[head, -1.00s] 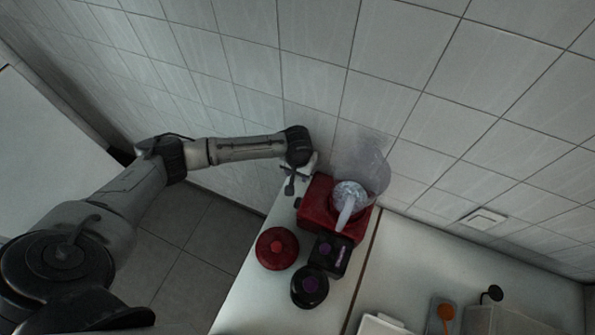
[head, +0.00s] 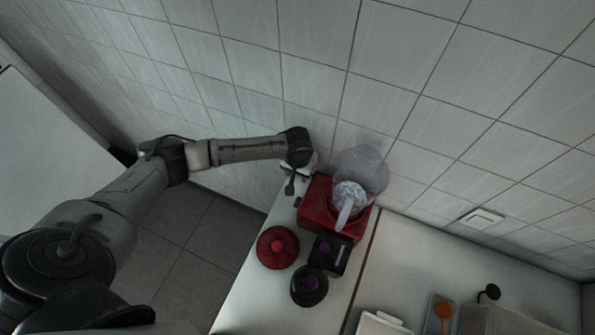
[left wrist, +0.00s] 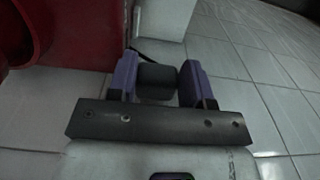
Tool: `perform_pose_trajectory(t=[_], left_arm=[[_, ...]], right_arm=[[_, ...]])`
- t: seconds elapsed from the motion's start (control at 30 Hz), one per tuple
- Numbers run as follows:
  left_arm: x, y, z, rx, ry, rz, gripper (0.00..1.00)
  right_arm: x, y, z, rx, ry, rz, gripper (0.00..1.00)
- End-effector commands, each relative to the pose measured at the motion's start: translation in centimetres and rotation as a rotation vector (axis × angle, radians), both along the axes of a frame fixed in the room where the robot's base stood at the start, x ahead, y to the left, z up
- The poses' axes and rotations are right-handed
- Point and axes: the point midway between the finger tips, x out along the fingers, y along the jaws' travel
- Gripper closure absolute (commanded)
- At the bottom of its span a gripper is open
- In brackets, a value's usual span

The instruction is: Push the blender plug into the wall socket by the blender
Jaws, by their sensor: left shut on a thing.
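My left gripper (head: 296,178) is at the wall end of the counter, just left of the red blender (head: 322,208). In the left wrist view its two purple-blue fingers (left wrist: 160,82) are shut on a dark, blocky plug (left wrist: 157,76). A short piece of dark cable (left wrist: 143,56) shows beside the plug. A white block (left wrist: 160,20) stands beyond the fingertips; I cannot tell if it is the socket or if the plug touches it. The blender's red base (left wrist: 75,30) fills the upper left there. In the head view the wrist hides the plug and any socket behind it. My right gripper is out of view.
A red lidded pot (head: 277,247), a dark square jar (head: 330,252) and a dark round jar (head: 309,286) stand in front of the blender. A white wall plate (head: 481,218) is farther right. The tiled wall (head: 310,60) rises behind the counter (head: 245,300).

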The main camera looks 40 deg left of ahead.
Motion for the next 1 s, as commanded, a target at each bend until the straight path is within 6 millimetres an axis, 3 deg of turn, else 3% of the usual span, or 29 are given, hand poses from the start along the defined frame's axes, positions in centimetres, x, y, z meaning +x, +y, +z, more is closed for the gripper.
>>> perform_pose_trajectory(t=[0.73, 0.77, 1.0], left_arm=[[1.1, 0.3, 0.0, -0.001, 0.000, 0.000, 0.94], [1.2, 0.3, 0.0, -0.001, 0.000, 0.000, 0.53], [1.1, 0.4, 0.0, 0.000, 0.000, 0.000, 0.30]], right_arm=[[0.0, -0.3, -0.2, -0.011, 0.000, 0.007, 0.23], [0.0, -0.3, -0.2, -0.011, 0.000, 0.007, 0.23], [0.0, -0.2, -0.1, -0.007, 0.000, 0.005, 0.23]])
